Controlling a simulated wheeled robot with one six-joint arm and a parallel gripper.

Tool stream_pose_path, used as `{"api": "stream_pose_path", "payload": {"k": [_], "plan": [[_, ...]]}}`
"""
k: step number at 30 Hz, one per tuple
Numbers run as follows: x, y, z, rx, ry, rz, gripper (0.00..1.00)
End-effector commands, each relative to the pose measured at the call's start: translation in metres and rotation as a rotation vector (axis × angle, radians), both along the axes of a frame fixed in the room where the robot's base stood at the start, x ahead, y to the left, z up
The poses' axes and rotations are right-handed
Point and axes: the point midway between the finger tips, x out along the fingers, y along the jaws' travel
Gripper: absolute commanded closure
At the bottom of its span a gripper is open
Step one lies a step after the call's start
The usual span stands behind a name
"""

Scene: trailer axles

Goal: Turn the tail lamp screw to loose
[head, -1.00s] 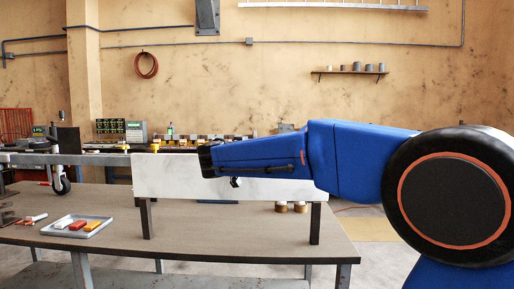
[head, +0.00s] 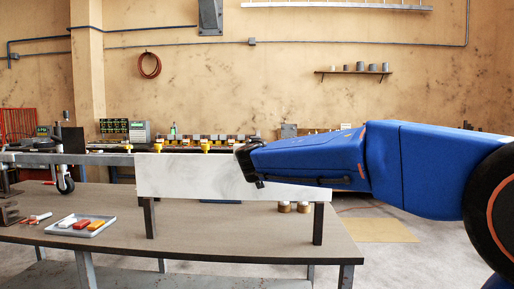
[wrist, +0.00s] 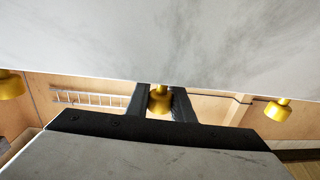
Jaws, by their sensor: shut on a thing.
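Several yellow knob-like screws stand along the edge of a white board (head: 185,178). None carries a readable label, so I cannot tell which is the tail lamp screw. In the wrist view my gripper (wrist: 160,98) has its two black fingers on either side of the middle yellow screw (wrist: 159,101) and is shut on it. Another yellow screw (wrist: 10,85) is at the left and one (wrist: 278,111) at the right. In the head view my gripper (head: 245,158) is at the board's upper edge, and the held screw is hidden by my arm. A free yellow screw (head: 206,148) shows left of it.
The board stands on dark legs over a brown bench (head: 110,212). Two brown cylinders (head: 293,207) stand behind the board. A metal rail with a caster wheel (head: 65,185) is at the left.

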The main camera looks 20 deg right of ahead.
Motion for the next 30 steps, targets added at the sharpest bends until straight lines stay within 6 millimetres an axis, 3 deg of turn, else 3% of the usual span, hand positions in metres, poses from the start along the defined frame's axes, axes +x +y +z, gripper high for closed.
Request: {"api": "stream_pose_path", "payload": {"k": [20, 21, 23, 30], "plan": [[0.0006, 0.0029, 0.0001, 0.0, 0.0, 0.072, 1.0], [0.0006, 0.0029, 0.0001, 0.0, -0.001, 0.072, 0.72], [0.0006, 0.0028, 0.0001, 0.0, -0.001, 0.072, 0.6], [0.0007, 0.0028, 0.0001, 0.0, -0.001, 0.071, 0.6]]}}
